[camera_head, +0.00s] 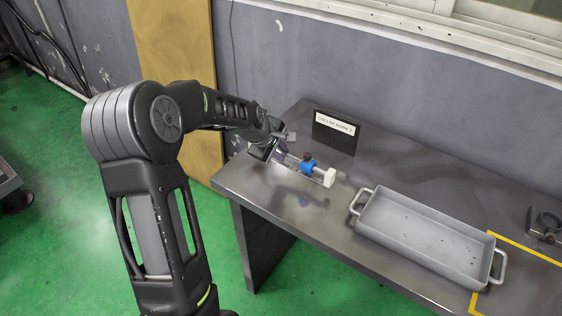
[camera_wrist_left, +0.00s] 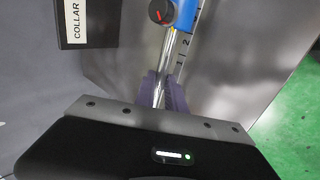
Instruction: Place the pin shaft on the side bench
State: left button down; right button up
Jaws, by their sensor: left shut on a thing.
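My left gripper (camera_head: 281,153) reaches over the left part of the metal bench. It is shut on a thin silver rod, the pin shaft (camera_wrist_left: 166,55), between its purple fingers (camera_wrist_left: 163,90). The shaft runs away from the fingers toward a blue collar (camera_head: 307,167) with a dark and red knob (camera_wrist_left: 160,11). I cannot tell how far the shaft sits in the collar. The collar is on a small fixture with a numbered scale (camera_wrist_left: 184,50) and a white end block (camera_head: 329,177). My right gripper is out of view.
The grey bench (camera_head: 400,165) carries a black sign (camera_head: 334,133) behind the fixture. A grey tray with two handles (camera_head: 425,238) stands to the right. Yellow tape (camera_head: 525,252) and a dark metal part (camera_head: 545,225) are at the far right. Bench top behind the tray is clear.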

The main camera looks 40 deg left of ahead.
aim_at(280, 162)
pick_arm(q)
jog(key=shift+f, duration=1.85)
jog(key=shift+f, duration=0.25)
jog(key=c, duration=1.4)
grip_release()
jog(key=shift+s, duration=0.1)
jog(key=shift+r, duration=0.1)
jog(key=b+v, duration=0.1)
jog(key=v, duration=1.1)
jog(key=shift+r, duration=0.15)
